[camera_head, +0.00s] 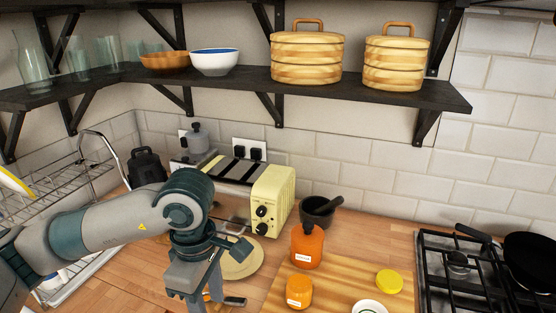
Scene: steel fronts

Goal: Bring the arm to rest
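My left arm (110,225) comes in from the left and bends down at its wrist over the wooden counter. My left gripper (196,296) points downward near the bottom edge, in front of the cream toaster and left of the cutting board. Its fingertips are not clearly visible, so I cannot tell whether it is open or shut, or whether it touches the small items beside it. My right arm and gripper are not in view.
A cream toaster (272,200), a dark mortar (317,212) and a round plate (243,262) stand nearby. Orange jars (307,247) stand on the cutting board (345,272). A dish rack (50,195) is left, a gas hob (455,285) right. A dark shelf (340,88) hangs above.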

